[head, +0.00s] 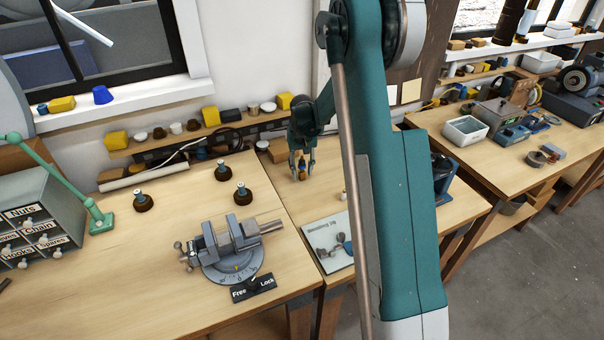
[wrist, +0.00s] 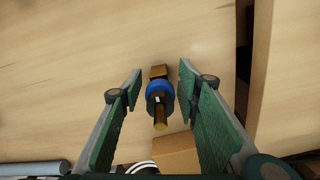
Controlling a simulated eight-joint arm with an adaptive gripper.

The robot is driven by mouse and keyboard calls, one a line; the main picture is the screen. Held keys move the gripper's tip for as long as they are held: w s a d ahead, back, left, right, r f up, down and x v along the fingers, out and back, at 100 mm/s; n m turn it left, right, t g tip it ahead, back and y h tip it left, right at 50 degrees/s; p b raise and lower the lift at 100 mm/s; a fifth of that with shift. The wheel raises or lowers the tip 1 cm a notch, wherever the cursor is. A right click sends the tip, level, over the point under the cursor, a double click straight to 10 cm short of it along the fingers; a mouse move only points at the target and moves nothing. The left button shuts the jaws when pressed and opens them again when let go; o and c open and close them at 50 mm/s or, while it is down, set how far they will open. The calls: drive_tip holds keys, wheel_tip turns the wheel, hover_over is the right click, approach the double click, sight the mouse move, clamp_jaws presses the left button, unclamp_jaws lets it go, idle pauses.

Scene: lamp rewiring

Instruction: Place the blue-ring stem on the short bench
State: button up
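The blue-ring stem (wrist: 160,90) shows in the wrist view as a brass piece with a blue ring and a dark collar, between my fingers. My gripper (wrist: 158,95) is open around it, with a visible gap on each side. In the head view my gripper (head: 302,170) points down over the back of the middle wooden bench (head: 322,195), and the stem is a small brownish shape between the fingertips. I cannot tell which bench is the short one.
A grey vise (head: 230,250) and several dark round holders (head: 142,203) stand on the left bench. A white board with small parts (head: 328,245) lies at the middle bench's front. My arm hides part of this bench. The right bench (head: 515,150) carries trays and tools.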

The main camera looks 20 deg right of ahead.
sight(302, 157)
wheel_tip(302, 157, up, 10)
drive_tip(key=shift+r, duration=0.2)
drive_tip(key=shift+s+r, duration=0.1)
idle(0.8)
drive_tip(key=shift+s+a+r, duration=0.15)
drive_tip(key=shift+r, duration=0.1)
drive_tip(key=s+a+r+n+t, duration=0.1)
drive_tip(key=s+a+r+t, duration=0.1)
drive_tip(key=s+a+r, duration=0.5)
drive_tip(key=s+a+r+t, duration=0.1)
drive_tip(key=s+a+r, duration=0.3)
drive_tip(key=s+r, duration=0.75)
drive_tip(key=s+a+n+t, duration=0.1)
drive_tip(key=s+a+t, duration=0.1)
drive_tip(key=s, duration=1)
drive_tip(key=s+a+f+n+t, duration=0.1)
drive_tip(key=s+a, duration=0.4)
drive_tip(key=s, duration=0.7)
drive_tip(key=shift+s+f+t, duration=0.15)
drive_tip(key=shift+f+t, duration=0.15)
drive_tip(key=shift+t, duration=0.3)
idle(1.3)
